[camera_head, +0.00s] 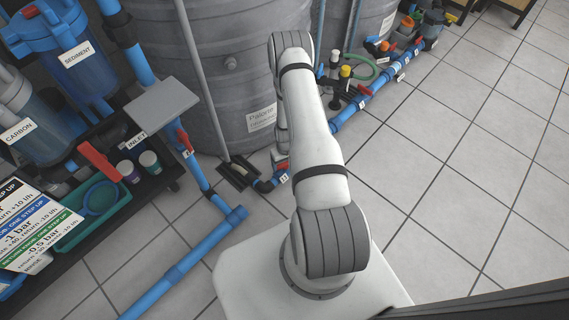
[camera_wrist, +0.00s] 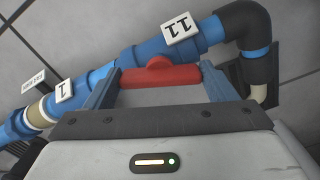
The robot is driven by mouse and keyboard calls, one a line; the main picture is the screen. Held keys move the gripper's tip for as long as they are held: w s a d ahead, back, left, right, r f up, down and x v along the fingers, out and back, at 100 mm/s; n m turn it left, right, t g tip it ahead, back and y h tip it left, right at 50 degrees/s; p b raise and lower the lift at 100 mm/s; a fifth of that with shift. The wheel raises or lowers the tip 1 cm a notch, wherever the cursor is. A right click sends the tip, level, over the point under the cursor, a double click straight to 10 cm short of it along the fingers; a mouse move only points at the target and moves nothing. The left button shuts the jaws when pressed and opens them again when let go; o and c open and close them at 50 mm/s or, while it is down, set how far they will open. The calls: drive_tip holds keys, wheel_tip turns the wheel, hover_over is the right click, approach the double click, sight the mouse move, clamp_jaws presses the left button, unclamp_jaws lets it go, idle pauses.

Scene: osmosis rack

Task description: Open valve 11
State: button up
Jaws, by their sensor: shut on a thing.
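Valve 11 has a red handle (camera_wrist: 160,76) on a blue pipe (camera_wrist: 140,55) in the wrist view. A white tag reading 11 (camera_wrist: 180,28) sits on the pipe beside it and appears upside down. My gripper (camera_wrist: 160,84) is shut on the red handle, with one finger at each end of it. The handle lies roughly along the pipe, at a slight angle to it. In the head view, the red handle (camera_head: 281,164) shows only in part beside my arm, near a small white tag (camera_head: 284,177). My gripper is hidden there behind the arm.
A tag reading 1 (camera_wrist: 63,90) is on the pipe to the left. A black elbow (camera_wrist: 243,22) is at the right. A large grey tank (camera_head: 225,65) stands behind the valve. A blue floor pipe (camera_head: 190,262) runs left of my base. Tiled floor (camera_head: 455,140) is clear at right.

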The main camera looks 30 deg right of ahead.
drive_tip(key=shift+n, duration=2.2)
drive_tip(key=shift+w, duration=0.1)
drive_tip(key=o, duration=1)
drive_tip(key=shift+r+p, duration=1.35)
drive_tip(key=shift+r, duration=2.55)
